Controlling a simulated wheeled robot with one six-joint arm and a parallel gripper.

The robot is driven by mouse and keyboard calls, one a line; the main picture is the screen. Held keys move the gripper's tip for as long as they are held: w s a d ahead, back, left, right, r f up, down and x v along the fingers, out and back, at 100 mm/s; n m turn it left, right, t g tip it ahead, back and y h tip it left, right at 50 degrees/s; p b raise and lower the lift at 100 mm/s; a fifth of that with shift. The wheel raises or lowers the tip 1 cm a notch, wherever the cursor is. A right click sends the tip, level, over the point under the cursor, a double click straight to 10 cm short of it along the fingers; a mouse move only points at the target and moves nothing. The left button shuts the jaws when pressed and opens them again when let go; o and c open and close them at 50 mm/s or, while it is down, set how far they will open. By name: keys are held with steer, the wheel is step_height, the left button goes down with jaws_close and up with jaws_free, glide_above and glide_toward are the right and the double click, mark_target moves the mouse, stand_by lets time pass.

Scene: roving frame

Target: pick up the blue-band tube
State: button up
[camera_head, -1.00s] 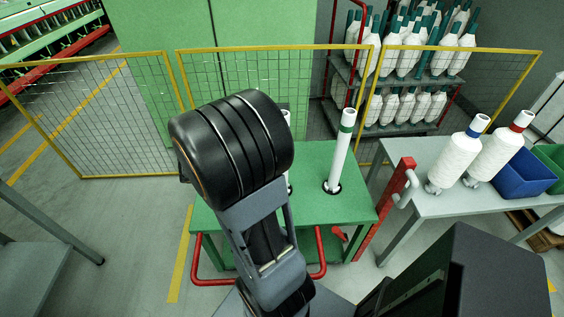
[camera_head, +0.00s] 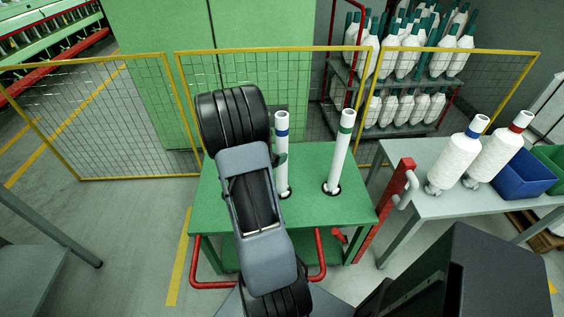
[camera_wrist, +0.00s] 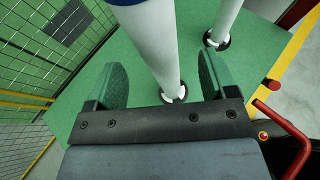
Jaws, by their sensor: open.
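The blue-band tube (camera_head: 282,168) is a white tube with a blue band near its top, standing upright on the green table (camera_head: 222,209). In the wrist view the tube (camera_wrist: 152,48) rises between the two green fingers of my gripper (camera_wrist: 162,65), its foot in a dark ring holder. A trace of blue shows at the top edge there. The fingers are open, with gaps beside the tube.
A green-band tube (camera_head: 338,158) stands upright just right on the same table. A red post (camera_head: 387,207) is at the table's right. A grey table (camera_head: 425,206) holds two thread-wound tubes and a blue bin (camera_head: 522,174). Yellow-framed mesh fencing (camera_head: 110,120) stands behind.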

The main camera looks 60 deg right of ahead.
mark_target(277, 150)
steer(key=shift+p+x, duration=0.35)
steer(key=shift+x, duration=2.2)
steer(key=shift+w+d+r, duration=0.1)
steer(key=shift+w+r, duration=0.1)
steer(key=c, duration=1.4)
